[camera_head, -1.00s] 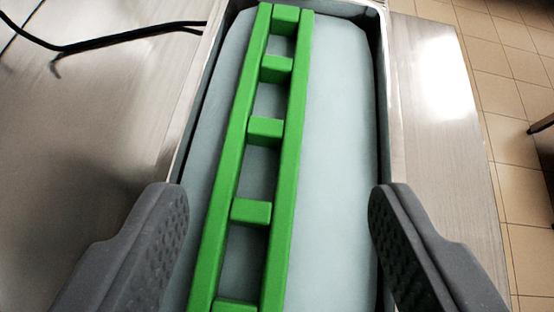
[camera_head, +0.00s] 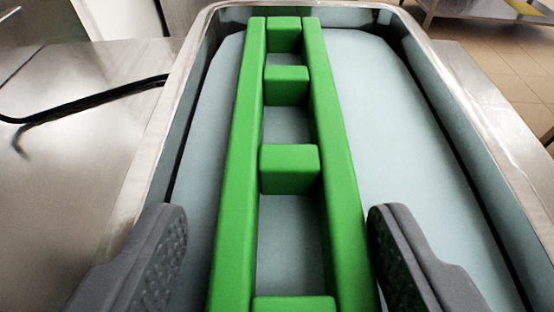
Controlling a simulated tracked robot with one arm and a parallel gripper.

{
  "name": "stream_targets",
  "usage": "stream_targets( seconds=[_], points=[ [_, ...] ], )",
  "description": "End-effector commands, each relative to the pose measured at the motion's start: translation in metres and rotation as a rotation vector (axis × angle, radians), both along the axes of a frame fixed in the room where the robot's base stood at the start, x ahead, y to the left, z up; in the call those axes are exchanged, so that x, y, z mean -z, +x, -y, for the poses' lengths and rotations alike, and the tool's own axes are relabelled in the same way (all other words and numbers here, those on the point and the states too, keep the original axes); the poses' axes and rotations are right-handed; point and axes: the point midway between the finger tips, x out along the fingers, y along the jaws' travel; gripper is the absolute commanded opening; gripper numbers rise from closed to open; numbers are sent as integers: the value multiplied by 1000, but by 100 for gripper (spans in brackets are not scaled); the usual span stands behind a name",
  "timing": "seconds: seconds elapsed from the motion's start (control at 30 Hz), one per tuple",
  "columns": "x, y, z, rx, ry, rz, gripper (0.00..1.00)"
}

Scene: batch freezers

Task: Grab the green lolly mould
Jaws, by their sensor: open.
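The green lolly mould (camera_head: 342,180) is a long ladder-like frame, two rails joined by several crosspieces. It lies lengthwise on the pale blue surface inside a metal tray (camera_head: 150,150), running from the near edge of the picture to the far end. My gripper (camera_head: 275,225) is open, with one grey finger on each side of the mould. The right finger is close to the right rail; the left finger is farther from the left rail. Nothing is held. The near end of the mould is out of view.
The metal tray's raised walls stand left, right and at the far end. A black cable (camera_head: 80,103) lies on the steel worktop (camera_head: 70,180) at the left. Tiled floor (camera_head: 500,60) shows at the upper right.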

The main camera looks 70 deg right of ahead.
Motion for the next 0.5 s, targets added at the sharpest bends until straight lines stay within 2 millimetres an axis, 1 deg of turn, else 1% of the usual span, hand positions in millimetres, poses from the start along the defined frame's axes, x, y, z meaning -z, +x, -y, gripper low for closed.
stream_targets(
  seconds=[0.03,0.13,0.37,0.47,0.5],
  points=[
    [2,1,5,1,-1,-2,56],
    [5,3,10,1,-1,-2,56],
    [5,3,11,1,0,-1,56],
    [5,3,11,1,0,-1,31],
    [5,3,11,0,-1,-2,20]
  ],
)
